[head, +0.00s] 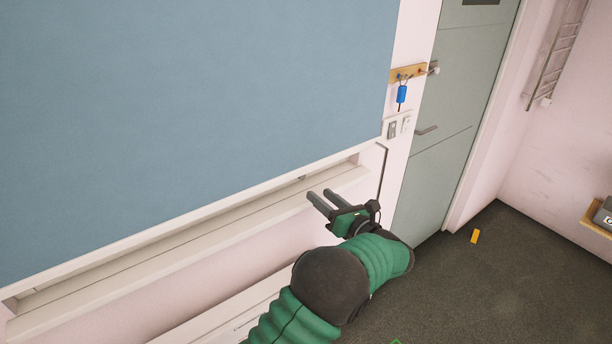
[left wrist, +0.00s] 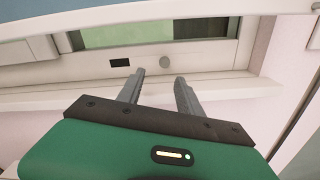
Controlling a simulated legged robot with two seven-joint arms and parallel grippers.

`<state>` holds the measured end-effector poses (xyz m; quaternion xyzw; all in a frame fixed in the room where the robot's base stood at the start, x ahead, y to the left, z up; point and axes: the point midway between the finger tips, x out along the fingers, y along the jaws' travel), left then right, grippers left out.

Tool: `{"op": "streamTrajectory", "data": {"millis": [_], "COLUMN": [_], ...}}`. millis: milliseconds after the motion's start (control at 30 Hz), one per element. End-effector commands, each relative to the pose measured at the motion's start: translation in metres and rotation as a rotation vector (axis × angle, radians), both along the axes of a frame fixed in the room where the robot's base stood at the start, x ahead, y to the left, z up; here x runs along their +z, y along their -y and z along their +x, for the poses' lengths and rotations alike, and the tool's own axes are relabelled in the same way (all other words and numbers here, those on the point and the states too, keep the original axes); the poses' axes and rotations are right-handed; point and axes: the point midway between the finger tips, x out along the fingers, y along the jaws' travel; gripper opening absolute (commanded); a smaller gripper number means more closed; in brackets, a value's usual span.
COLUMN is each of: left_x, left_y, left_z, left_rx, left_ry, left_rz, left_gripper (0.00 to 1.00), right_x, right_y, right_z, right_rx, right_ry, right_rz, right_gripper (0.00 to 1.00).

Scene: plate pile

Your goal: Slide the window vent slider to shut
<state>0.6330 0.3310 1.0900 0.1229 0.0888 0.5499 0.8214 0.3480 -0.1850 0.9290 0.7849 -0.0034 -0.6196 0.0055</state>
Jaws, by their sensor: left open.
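In the left wrist view, a small round grey knob (left wrist: 165,62), which looks like the vent slider's knob, sits on the pale lower window frame (left wrist: 210,57). A dark rectangular slot (left wrist: 119,62) lies to its left. My left gripper (left wrist: 160,78) is open and empty, its fingertips just below the knob in the picture, one on each side of it. Whether they touch the frame I cannot tell. In the head view my left gripper (head: 319,199) is beside the right end of the window sill (head: 200,232). My right gripper is not in view.
A large blue blind (head: 190,110) covers most of the window above the sill. A grey door (head: 445,125) and a hook rail (head: 408,72) with a blue tag (head: 402,93) are to the right. A small yellow block (head: 475,236) lies on the dark floor (head: 500,285).

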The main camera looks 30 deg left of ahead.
Motion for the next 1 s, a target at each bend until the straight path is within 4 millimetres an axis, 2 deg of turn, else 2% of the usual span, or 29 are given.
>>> {"op": "streamTrajectory", "data": {"millis": [300,433,567,767,1000], "left_x": [0.002,0.000,-0.001,0.000,0.000], "left_y": [-0.074,-0.093,-0.101,-0.098,-0.097], "left_z": [0.029,0.037,0.041,0.041,0.041], "left_rx": [0.000,-0.001,-0.003,-0.003,-0.003], "left_ry": [0.001,0.000,0.000,-0.001,0.000], "left_rz": [0.002,-0.002,-0.001,0.001,0.001], "left_gripper": [0.43,0.43,0.43,0.43,0.14], "right_x": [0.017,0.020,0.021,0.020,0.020], "right_y": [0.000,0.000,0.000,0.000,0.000], "right_z": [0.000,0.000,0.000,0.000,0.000], "right_rx": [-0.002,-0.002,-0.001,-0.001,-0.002], "right_ry": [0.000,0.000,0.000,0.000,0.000], "right_rz": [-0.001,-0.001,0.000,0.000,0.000], "right_gripper": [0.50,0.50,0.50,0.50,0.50]}}
